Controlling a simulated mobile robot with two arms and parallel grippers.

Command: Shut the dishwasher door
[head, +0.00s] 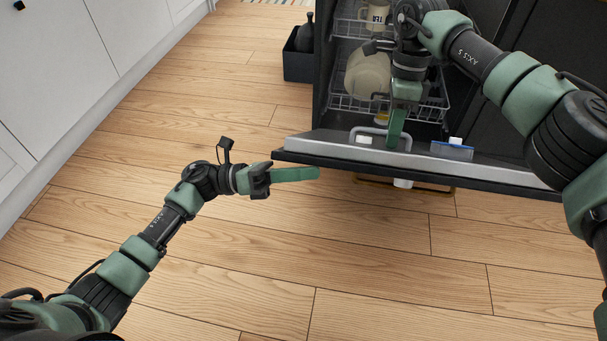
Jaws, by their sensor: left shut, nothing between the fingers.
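The dishwasher door (490,171) hangs open, folded down with its inner side facing up. A handle bar shows below its front edge. My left gripper (316,174) is shut and empty, its green fingers by the door's left front corner; I cannot tell whether they touch it or reach under it. My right gripper (395,140) points down over the door's inner side, in front of the racks. Its fingers overlap in this view, so their opening is unclear. My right arm hides part of the dishwasher's inside.
The lower rack (439,104) holds plates (368,75), and a mug (375,16) sits in the upper rack. A dark bin with a bottle (305,35) stands left of the dishwasher. White cabinets line the left side. The wooden floor in front is clear.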

